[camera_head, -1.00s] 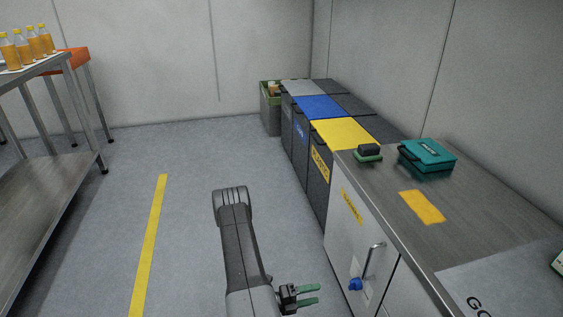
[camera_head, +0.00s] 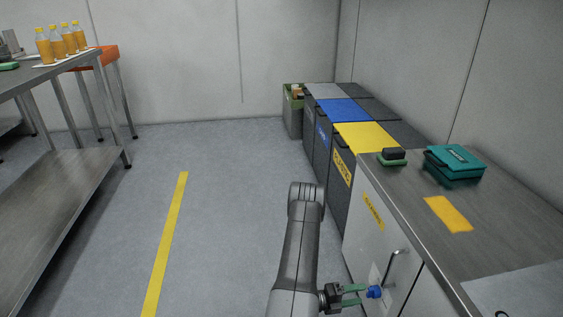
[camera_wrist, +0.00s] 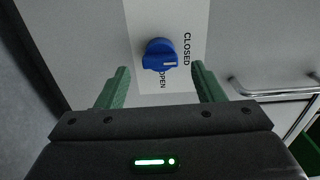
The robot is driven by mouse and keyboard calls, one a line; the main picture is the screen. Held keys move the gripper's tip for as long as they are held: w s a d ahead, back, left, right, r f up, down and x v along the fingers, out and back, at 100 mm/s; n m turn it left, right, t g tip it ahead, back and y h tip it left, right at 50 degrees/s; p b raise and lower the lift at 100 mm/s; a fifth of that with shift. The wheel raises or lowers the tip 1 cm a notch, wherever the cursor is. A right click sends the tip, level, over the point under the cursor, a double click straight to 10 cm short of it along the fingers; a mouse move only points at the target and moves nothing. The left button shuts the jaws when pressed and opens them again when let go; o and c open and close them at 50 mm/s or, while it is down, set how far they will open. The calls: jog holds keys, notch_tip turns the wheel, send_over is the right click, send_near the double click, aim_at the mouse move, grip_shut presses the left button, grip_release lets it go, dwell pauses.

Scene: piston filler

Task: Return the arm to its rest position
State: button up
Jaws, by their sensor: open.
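My gripper (camera_head: 352,295) is open, with its green fingers pointing at the cabinet front. In the wrist view my gripper (camera_wrist: 160,82) has empty jaws. A blue knob (camera_wrist: 160,55) sits on a white plate (camera_wrist: 189,20) marked CLOSED and OPEN, just beyond the fingertips and apart from them. Its white mark points right, between the two words. The blue knob also shows in the head view (camera_head: 374,292), close to the fingertips. My arm reaches forward from the bottom of the head view and bends back to the gripper at its right.
The cabinet (camera_head: 372,225) has a metal handle (camera_head: 393,266) beside the knob. A teal case (camera_head: 455,163) lies on its steel top. Bins (camera_head: 366,136) stand behind it. A steel table (camera_head: 70,190) with several orange bottles (camera_head: 68,40) stands left. The floor between is free.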

jog(key=shift+w+d+b, duration=0.15)
jog(key=shift+d+b, duration=0.1)
jog(key=shift+d, duration=0.75)
jog(key=shift+w+d+b, duration=0.1)
jog(key=shift+d+b, duration=0.1)
jog(key=shift+d, duration=0.8)
jog(key=shift+a, duration=0.1)
jog(key=p, duration=0.3)
send_near(367, 293)
jog(key=d+b, duration=0.1)
jog(key=d, duration=0.2)
jog(key=d+b, duration=0.1)
jog(key=d, duration=0.2)
jog(key=w+d+b, duration=0.1)
jog(key=d, duration=0.3)
jog(key=shift+w, duration=0.1)
jog(key=shift+r+m, duration=0.15)
jog(key=shift+m, duration=0.55)
jog(key=m, duration=0.3)
jog(key=shift+m, duration=0.4)
jog(key=m+p, duration=0.1)
jog(key=m, duration=0.4)
jog(key=shift+m, duration=0.3)
